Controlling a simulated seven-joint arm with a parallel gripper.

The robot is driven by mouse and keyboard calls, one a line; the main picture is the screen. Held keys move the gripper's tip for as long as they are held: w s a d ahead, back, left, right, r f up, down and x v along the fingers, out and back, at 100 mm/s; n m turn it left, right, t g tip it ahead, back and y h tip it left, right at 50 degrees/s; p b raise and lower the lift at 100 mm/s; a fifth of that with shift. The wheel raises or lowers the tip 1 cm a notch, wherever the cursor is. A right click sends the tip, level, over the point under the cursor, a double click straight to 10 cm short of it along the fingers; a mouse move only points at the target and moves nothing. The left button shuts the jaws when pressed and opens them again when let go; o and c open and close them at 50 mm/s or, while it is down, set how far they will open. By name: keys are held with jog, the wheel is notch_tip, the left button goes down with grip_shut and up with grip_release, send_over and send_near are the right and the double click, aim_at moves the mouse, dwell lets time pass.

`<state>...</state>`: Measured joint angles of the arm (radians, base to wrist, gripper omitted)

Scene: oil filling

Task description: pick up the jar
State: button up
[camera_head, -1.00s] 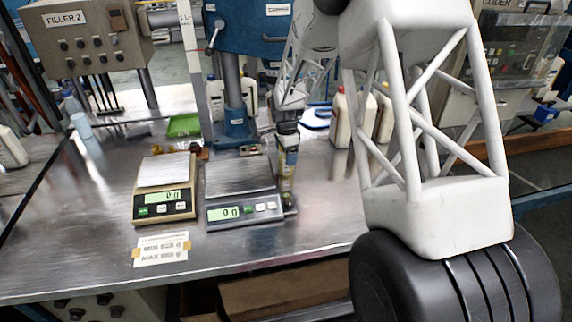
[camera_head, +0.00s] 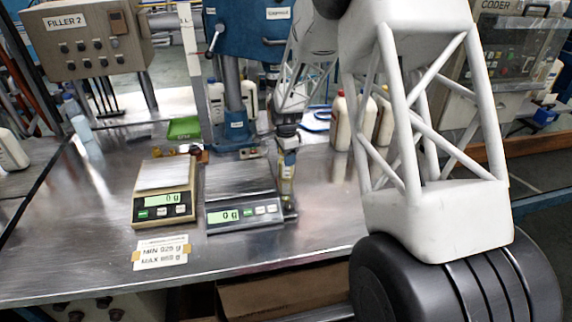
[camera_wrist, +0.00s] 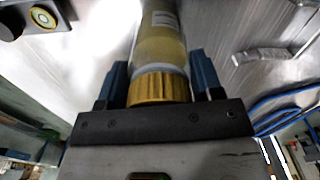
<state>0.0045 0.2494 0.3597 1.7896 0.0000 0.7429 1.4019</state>
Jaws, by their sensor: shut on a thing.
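The jar (camera_wrist: 160,45) is a clear cylinder with yellowish contents, a pale label and a gold cap. In the wrist view it stands between the two blue fingers of my gripper (camera_wrist: 159,82), which is shut on it near the cap. In the head view my gripper (camera_head: 287,150) points down beside the right edge of the right-hand scale.
The right-hand scale (camera_head: 245,216) and the left-hand scale (camera_head: 163,203) both show zero. A label card (camera_head: 160,252) lies in front. A blue press (camera_head: 237,125) and a green tray (camera_head: 184,128) stand behind. White bottles (camera_head: 340,120) stand right of the gripper.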

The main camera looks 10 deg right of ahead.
jog(key=shift+r, duration=0.15)
notch_tip(320, 180, up, 10)
jog(key=shift+f, duration=0.15)
dwell(0.4)
dwell(0.6)
jog(key=s+a+n, duration=0.1)
jog(key=s+a, duration=0.4)
jog(key=s, duration=0.5)
jog(key=s+a+r+n, duration=0.1)
jog(key=s+a, duration=0.3)
jog(key=s, duration=0.7)
jog(key=shift+s+a+r+n, duration=0.15)
jog(key=shift+a+r+n, duration=0.15)
jog(key=shift+a+n, duration=0.1)
jog(key=w, duration=0.5)
jog(key=w+a+f, duration=0.1)
jog(key=w, duration=0.4)
jog(key=w+a, duration=0.1)
jog(key=w, duration=0.5)
jog(key=shift+a+f, duration=0.2)
jog(key=shift+f, duration=0.05)
